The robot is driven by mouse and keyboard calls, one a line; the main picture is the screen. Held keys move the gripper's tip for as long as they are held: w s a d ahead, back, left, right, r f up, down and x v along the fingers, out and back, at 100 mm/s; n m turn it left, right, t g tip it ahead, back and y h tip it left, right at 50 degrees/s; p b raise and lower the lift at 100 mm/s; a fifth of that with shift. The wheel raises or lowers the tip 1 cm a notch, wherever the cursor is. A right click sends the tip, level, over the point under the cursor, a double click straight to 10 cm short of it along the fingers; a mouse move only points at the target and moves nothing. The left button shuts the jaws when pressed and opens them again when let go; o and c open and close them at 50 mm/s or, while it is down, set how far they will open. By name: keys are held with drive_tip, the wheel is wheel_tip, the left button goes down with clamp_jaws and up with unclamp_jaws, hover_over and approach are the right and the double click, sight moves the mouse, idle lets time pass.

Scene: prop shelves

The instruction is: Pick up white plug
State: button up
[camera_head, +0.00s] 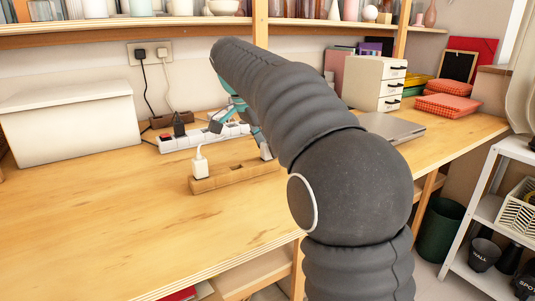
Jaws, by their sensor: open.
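A white plug (200,163) stands upright at the left end of a long wooden block (236,179) on the table. My gripper (241,138) reaches down behind and to the right of this plug, over the area between the wooden block and a white power strip (174,144). Its fingers are apart, one near the strip and one near the block's right end. I see nothing between them. My arm hides most of the wrist and part of the gripper. The plug is apart from the gripper and fully in view.
A black plug (179,125) stands in the power strip. A wall socket (150,52) holds a black and a white plug with hanging cords. A white box (70,122) stands left, a laptop (392,127) and white drawers (375,82) right. The table's front left is clear.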

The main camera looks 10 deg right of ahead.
drive_tip(key=shift+d+f, duration=0.1)
drive_tip(key=shift+f, duration=0.05)
clamp_jaws()
idle(0.4)
